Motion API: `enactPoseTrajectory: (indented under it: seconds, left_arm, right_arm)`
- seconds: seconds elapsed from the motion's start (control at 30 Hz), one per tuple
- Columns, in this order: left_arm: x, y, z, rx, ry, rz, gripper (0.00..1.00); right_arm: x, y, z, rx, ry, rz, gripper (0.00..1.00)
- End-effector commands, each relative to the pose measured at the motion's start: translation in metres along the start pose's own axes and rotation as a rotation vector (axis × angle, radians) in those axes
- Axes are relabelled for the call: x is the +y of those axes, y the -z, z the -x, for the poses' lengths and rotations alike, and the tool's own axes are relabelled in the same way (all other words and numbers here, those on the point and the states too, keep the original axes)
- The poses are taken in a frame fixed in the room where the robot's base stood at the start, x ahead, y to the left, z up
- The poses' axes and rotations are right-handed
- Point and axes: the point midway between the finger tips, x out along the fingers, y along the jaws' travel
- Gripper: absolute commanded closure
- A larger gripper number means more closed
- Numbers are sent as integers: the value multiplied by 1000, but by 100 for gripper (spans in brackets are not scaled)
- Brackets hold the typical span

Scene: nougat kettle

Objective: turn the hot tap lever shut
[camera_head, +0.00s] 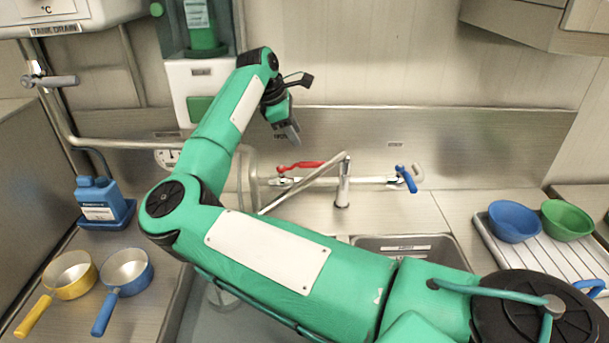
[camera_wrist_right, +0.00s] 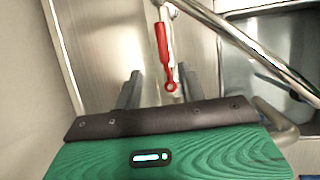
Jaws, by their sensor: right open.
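The red hot tap lever (camera_head: 300,166) sits on the left end of the tap at the back of the sink, lying roughly along the wall and pointing right. My right gripper (camera_head: 290,135) is just above and behind its left part in the head view, apart from it. In the right wrist view the red lever (camera_wrist_right: 163,45) lies ahead of the open, empty jaws (camera_wrist_right: 158,85), its ringed end showing near the gap between the two fingers. My left gripper is not in view.
The metal spout (camera_head: 343,185) stands right of the red lever, with the blue lever (camera_head: 406,179) beyond it. My right arm crosses in front of the sink (camera_head: 410,243). Pans (camera_head: 125,268) stand at left; a blue bowl (camera_head: 514,221) and green bowl (camera_head: 566,220) sit at right.

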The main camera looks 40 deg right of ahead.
Motion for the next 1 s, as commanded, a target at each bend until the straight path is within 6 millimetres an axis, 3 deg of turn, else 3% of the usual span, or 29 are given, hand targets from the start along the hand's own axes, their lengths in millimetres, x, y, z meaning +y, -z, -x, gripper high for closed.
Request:
enactPoseTrajectory:
  seconds: [0.03,0.27,0.47,0.67,0.83,1.0]
  left_arm:
    - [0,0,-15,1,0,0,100]
    - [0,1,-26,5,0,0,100]
    - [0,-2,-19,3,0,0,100]
    - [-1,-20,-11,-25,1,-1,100]
    - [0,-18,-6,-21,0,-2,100]
    - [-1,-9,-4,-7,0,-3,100]
  right_arm:
    - [-3,6,-13,0,0,0,59]
    - [-5,10,-25,0,0,0,59]
    - [-5,9,-40,-1,2,0,59]
    - [-5,9,-72,-1,2,1,59]
    - [-5,9,-92,-1,1,1,59]
    - [-5,10,-99,0,0,0,59]
